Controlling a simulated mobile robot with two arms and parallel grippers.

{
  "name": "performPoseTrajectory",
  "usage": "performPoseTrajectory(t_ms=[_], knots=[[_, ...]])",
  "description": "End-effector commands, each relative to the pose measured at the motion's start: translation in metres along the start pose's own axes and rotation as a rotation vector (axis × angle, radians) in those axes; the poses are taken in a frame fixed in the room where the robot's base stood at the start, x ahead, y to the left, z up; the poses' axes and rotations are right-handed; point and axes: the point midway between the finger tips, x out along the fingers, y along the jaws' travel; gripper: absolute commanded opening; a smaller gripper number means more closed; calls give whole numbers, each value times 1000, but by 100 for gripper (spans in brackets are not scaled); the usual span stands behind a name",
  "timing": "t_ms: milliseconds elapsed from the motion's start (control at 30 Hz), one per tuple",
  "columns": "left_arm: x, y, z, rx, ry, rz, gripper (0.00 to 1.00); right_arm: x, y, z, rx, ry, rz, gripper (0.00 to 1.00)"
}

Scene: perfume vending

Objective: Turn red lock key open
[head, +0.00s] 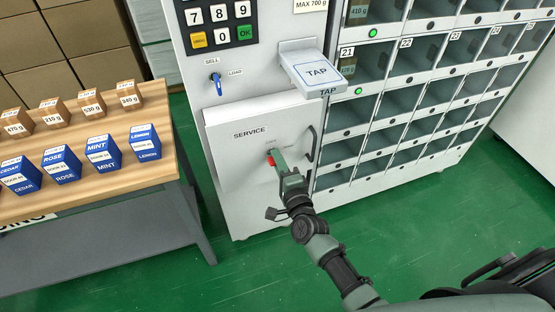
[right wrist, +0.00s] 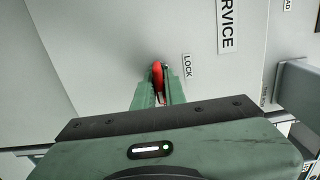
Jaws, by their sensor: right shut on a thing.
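The red lock key (head: 270,160) sits in the service panel (head: 235,170) of the vending machine, below the SERVICE label. My right gripper (head: 274,160) is at the key, with its fingers shut on it. In the right wrist view the red key (right wrist: 157,72) shows between the two green fingertips (right wrist: 159,88), beside a LOCK label (right wrist: 187,66). The fingers hide part of the key, and I cannot tell its exact turn angle. My left gripper is not in view.
A dark handle (head: 311,145) is right of the key on the panel. A TAP reader (head: 317,72) juts out above. A blue key (head: 216,84) sits at the SELL/LOAD switch. A wooden table (head: 178,170) with boxes stands left; open compartments (head: 400,105) are right.

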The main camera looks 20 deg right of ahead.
Motion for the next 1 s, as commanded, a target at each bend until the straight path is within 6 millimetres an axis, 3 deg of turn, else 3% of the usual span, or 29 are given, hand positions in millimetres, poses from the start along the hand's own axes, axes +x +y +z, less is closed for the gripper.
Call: performPoseTrajectory(t_ms=[67,100,167,533,1000], knots=[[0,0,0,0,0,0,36,-1,1,0,-1,0,3,0],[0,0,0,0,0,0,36,-1,2,0,-1,0,3,17],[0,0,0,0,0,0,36,0,2,0,-1,0,3,31],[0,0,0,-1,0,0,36,-5,1,0,-2,0,2,31],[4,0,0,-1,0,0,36,-73,2,0,-3,-1,3,31]])
